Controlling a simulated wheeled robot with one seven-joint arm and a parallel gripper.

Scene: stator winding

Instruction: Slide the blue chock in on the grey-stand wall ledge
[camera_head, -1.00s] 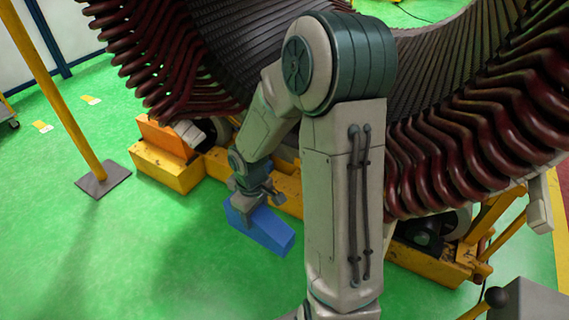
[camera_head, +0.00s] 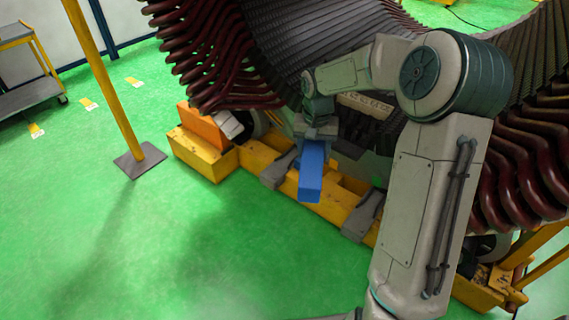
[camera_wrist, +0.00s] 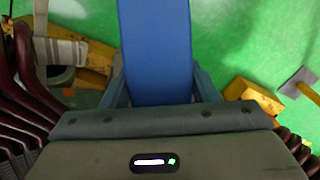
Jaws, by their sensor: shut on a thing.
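The blue chock (camera_head: 311,174) is held in my gripper (camera_head: 316,135), above the yellow base beam in front of the stator. It hangs with one long end toward the camera. In the wrist view the blue chock (camera_wrist: 155,50) lies between the fingers (camera_wrist: 158,90), which are shut on it. An orange chock (camera_head: 205,128) sits on the yellow ledge block (camera_head: 200,157) at the left end of the beam. I cannot tell for certain which ledge is the grey-stand wall one. The contact faces under the blue chock are hidden.
The stator (camera_head: 215,50) with dark red coil ends rises close behind my gripper. Grey brackets (camera_head: 362,216) stand on the yellow beam (camera_head: 330,203). A yellow post (camera_head: 103,75) with a grey foot and a grey cart (camera_head: 30,96) stand left. The green floor in front is clear.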

